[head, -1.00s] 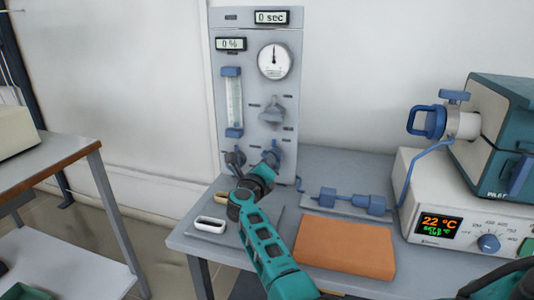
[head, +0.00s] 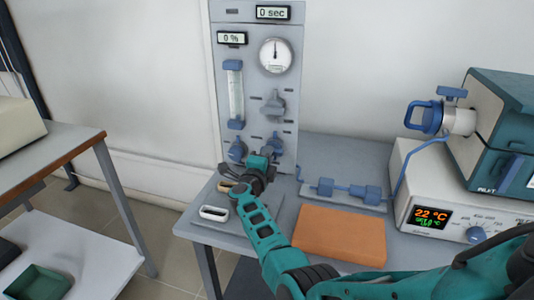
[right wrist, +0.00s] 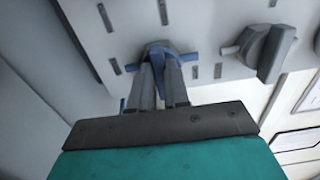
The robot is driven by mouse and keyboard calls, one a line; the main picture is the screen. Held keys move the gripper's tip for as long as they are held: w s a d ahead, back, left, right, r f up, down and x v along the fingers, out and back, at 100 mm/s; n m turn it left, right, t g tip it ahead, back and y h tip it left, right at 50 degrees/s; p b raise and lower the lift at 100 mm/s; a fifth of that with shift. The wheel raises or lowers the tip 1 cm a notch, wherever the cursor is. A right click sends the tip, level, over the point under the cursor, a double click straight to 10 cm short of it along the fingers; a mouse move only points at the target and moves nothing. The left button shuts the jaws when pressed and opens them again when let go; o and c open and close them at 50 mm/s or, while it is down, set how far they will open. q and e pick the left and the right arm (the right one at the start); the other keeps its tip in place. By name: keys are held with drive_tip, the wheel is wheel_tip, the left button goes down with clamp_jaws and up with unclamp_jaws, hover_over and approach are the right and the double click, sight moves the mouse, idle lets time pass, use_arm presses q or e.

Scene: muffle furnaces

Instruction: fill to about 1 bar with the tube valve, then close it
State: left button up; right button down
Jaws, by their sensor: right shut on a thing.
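A grey upright panel (head: 291,60) stands at the back of the table. Its round white gauge (head: 275,55) has the needle pointing about straight up; the numbers are too small to read. Two blue knobs sit low on the panel, a left one (head: 237,150) and a right one (head: 276,140). My right gripper (head: 266,153) is at the lower right knob. In the right wrist view its fingers (right wrist: 160,84) are closed on a blue knob (right wrist: 158,50), partly hidden by them. Labels on the panel are unreadable. My left gripper is not in view.
A grey knob (head: 273,104) is above the held one. A flow tube (head: 235,95) is at left; displays read 0 % (head: 232,38) and 0 sec (head: 272,12). An orange block (head: 340,235), a white ring-shaped piece (head: 214,213) and a furnace (head: 500,120) are on the table.

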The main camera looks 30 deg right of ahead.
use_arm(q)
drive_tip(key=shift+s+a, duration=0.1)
use_arm(e)
drive_tip(key=shift+f, duration=0.1)
idle(0.3)
drive_tip(key=c, duration=1.1)
unclamp_jaws()
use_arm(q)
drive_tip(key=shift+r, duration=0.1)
use_arm(e)
drive_tip(key=shift+s+a, duration=0.1)
